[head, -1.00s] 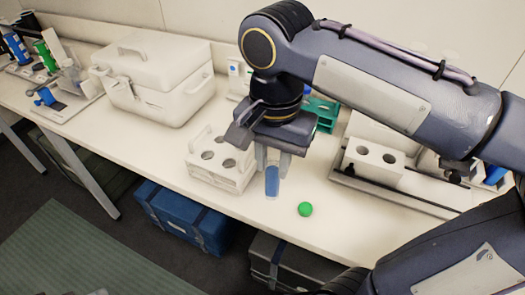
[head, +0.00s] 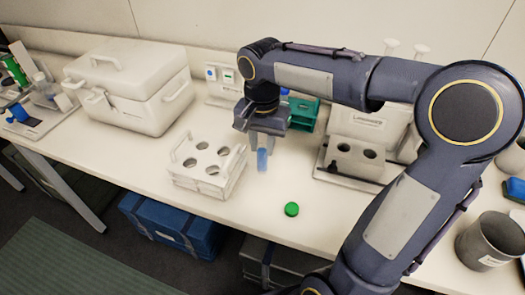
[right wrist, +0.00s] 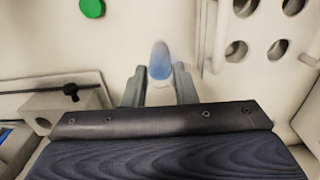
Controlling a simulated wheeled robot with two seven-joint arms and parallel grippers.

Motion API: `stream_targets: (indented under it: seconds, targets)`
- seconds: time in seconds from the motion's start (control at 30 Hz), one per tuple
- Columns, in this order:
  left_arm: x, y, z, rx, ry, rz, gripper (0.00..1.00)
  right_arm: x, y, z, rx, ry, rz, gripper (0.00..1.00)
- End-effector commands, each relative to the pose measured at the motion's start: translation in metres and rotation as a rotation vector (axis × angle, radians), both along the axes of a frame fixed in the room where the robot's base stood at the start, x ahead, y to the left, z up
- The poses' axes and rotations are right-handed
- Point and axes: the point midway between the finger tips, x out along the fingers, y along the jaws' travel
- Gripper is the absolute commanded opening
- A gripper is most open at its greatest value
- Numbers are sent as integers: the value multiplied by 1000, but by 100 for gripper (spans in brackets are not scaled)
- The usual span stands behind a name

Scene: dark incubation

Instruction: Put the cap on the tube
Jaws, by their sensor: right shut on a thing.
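The green cap (head: 291,209) lies alone on the white bench near its front edge; in the right wrist view it shows at the top left (right wrist: 92,8). My right gripper (head: 263,148) points down over the bench, behind the cap and right of the white rack. It is shut on a clear tube with blue contents (head: 262,160), whose rounded end sticks out below the fingers. In the right wrist view the tube (right wrist: 161,64) sits between the two fingers. The tube's upper end is hidden by the gripper. My left gripper is not in view.
A white rack with several empty holes (head: 233,181) stands left of the tube. A white cool box (head: 150,108) stands farther left. A grey beaker (head: 486,243) is at the right. Bench around the cap is clear.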

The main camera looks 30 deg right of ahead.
Motion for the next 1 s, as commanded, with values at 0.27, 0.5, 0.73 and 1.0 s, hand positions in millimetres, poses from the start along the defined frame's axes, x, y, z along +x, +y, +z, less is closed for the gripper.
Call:
stream_targets:
  seconds: [0.27, 0.5, 0.73, 1.0]
  targets:
    - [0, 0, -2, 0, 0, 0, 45, 3, -3, -35, -1, 2, -1, 3]
    - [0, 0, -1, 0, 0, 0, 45, 3, -3, -35, 0, 0, -1, 3]
    - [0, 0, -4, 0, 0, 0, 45, 3, -3, -39, -1, 1, -1, 34]
    - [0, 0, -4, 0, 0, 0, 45, 3, -3, -39, -1, 1, -1, 47]
